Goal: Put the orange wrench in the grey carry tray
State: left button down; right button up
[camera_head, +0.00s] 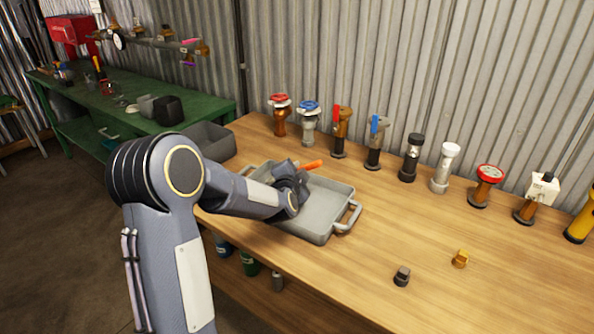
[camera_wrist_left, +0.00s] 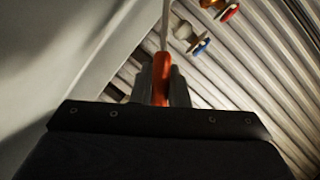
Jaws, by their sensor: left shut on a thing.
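The grey carry tray (camera_head: 325,207) stands on the wooden bench, with a handle at its near right end. My left gripper (camera_head: 297,174) is over the tray's far left part, and its arm hides some of the tray. It is shut on the orange wrench (camera_head: 313,165), whose orange part sticks out to the right over the tray's far side. In the left wrist view the orange wrench (camera_wrist_left: 160,80) sits between the two fingers (camera_wrist_left: 160,90), with a thin grey part running upward. How high it is above the tray floor I cannot tell. My right gripper is not in view.
A dark grey bin (camera_head: 208,141) stands left of the tray. Several valves and fittings, such as a red-topped one (camera_head: 281,115), line the back of the bench (camera_head: 330,275). A green workbench (camera_head: 75,95) is at the left.

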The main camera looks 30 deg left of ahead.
pick_arm(q)
jog(key=c, duration=1.3)
grip_release()
jog(key=v, duration=0.7)
jog(key=shift+s+d+r, duration=0.1)
jog(key=shift+s, duration=0.25)
